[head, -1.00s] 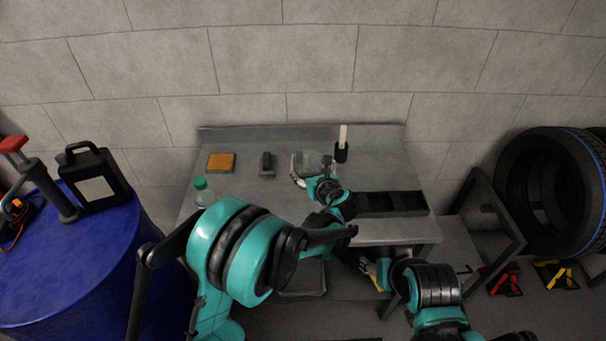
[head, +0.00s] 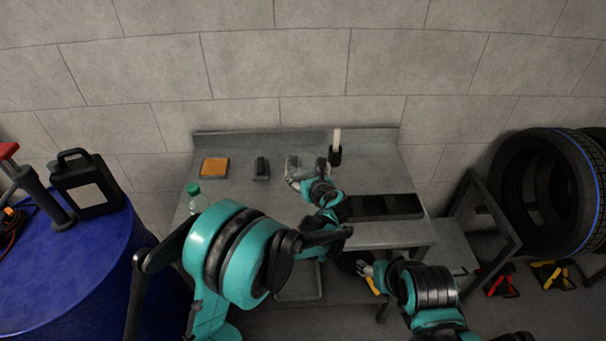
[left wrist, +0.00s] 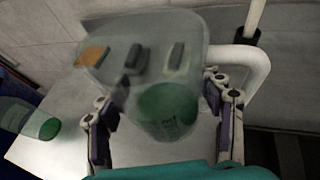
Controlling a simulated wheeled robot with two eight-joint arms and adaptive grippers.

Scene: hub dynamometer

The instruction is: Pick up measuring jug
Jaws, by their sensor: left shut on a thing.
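The clear measuring jug (left wrist: 150,50) with a white handle (left wrist: 258,70) fills the middle of the left wrist view. A green round patch shows at its lower part. My left gripper (left wrist: 165,125) is shut on the jug, with fingers on both sides of it. In the head view my left gripper (head: 307,168) is over the back middle of the workbench (head: 240,190), and the see-through jug hardly shows between its fingers. I cannot tell whether the jug touches the bench. My right gripper (head: 368,272) is low in front of the bench; its jaws are unclear.
An orange block (head: 214,167), a dark block (head: 261,168) and a green-capped bottle (head: 196,198) stand left of the jug. A black holder (head: 335,156) with a white stick stands close behind right. A black compartment tray (head: 385,207) lies right. A blue drum (head: 60,260) is far left.

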